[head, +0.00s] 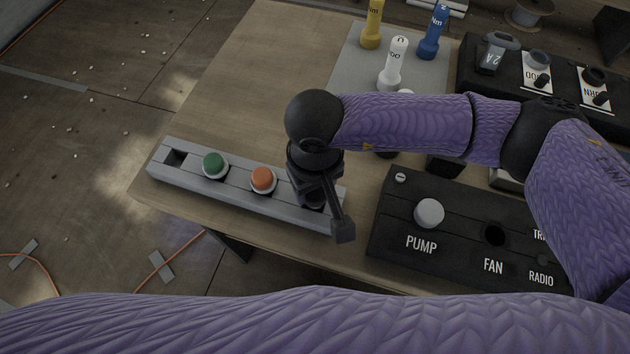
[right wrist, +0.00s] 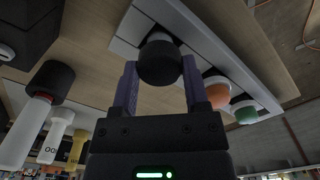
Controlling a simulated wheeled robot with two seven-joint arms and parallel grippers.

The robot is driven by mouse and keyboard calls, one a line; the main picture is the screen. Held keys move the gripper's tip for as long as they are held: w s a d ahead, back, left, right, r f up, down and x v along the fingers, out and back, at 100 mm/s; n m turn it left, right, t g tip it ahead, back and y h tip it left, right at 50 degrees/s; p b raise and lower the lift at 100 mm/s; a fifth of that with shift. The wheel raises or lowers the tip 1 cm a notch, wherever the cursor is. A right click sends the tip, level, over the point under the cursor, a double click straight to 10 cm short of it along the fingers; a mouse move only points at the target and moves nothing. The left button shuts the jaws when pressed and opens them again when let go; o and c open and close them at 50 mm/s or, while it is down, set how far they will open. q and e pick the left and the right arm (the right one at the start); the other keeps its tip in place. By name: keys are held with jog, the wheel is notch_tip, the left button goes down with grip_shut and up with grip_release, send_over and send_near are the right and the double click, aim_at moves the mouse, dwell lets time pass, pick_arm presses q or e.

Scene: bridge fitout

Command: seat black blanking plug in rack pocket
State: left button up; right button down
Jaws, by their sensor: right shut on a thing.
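The grey rack (head: 225,190) lies along the near left edge of the table. It holds a green plug (head: 214,163) and an orange plug (head: 262,180), and a pocket (head: 175,157) at its left end is empty. My right gripper (head: 320,207) is over the rack's right end and hides much of it. In the right wrist view, the gripper is shut on the black blanking plug (right wrist: 160,63), which sits between the two fingers against the rack (right wrist: 207,57). A pale rim shows behind the plug; how deep it sits I cannot tell. My left gripper is out of view.
A black panel (head: 455,215) marked PUMP, FAN and RADIO stands right of the rack. White (head: 393,65), yellow (head: 372,25) and blue (head: 433,35) handled tools stand on a grey mat at the back. The table left of them is clear.

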jog(key=shift+f+b, duration=0.35)
jog(key=shift+f, duration=0.05)
grip_release()
dwell(0.6)
notch_tip(320, 180, up, 10)
jog(key=shift+r+p, duration=0.1)
jog(key=shift+p, duration=0.85)
